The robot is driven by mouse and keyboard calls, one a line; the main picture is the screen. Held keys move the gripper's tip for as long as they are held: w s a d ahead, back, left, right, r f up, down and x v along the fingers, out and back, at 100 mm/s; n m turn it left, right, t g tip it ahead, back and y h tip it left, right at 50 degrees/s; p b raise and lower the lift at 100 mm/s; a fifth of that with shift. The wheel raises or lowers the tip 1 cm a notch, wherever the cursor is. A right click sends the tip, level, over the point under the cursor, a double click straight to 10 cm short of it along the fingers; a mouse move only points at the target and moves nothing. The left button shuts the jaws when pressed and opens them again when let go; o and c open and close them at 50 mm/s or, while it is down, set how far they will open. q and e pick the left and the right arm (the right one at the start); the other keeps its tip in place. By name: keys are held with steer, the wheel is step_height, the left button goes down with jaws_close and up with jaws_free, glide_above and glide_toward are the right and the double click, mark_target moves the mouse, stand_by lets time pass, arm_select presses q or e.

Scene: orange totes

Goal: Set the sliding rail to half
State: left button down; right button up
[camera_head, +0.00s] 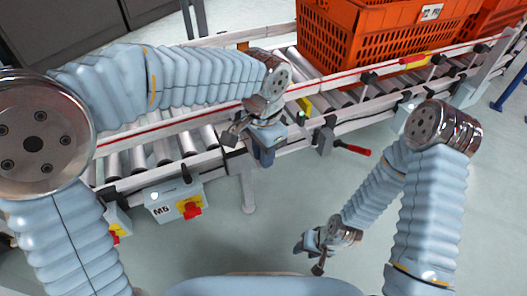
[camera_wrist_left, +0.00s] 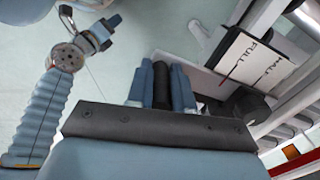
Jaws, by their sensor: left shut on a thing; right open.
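My left gripper (camera_head: 264,155) is at the near edge of the roller conveyor, left of the orange tote. In the left wrist view its two blue fingers (camera_wrist_left: 162,84) are shut on a dark cylindrical handle (camera_wrist_left: 180,86). My right gripper (camera_head: 318,250) is open and empty, low over the floor in front of the conveyor. It also shows in the left wrist view (camera_wrist_left: 92,30).
An orange tote (camera_head: 355,45) stands on the conveyor rollers (camera_head: 165,152). A red-ended lever (camera_head: 355,150) juts from the near side. A grey box marked M5 (camera_head: 172,203) with a red switch hangs at the left. The floor (camera_head: 270,215) in front is clear.

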arm_select(q)
steer(key=shift+w+a+r, duration=0.1)
steer(key=shift+w, duration=0.15)
steer(key=w, duration=0.1)
steer(key=w+a+p, duration=0.1)
steer(key=w+p, duration=0.1)
steer(key=shift+w+a+r, duration=0.1)
steer(key=shift+w+a, duration=0.15)
steer(key=shift+a, duration=0.05)
steer(key=shift+w, duration=0.15)
steer(key=c, duration=1)
jaws_free()
step_height(320, 180, up, 14)
steer(key=shift+f+p, duration=0.25)
steer(key=shift+p, duration=0.95)
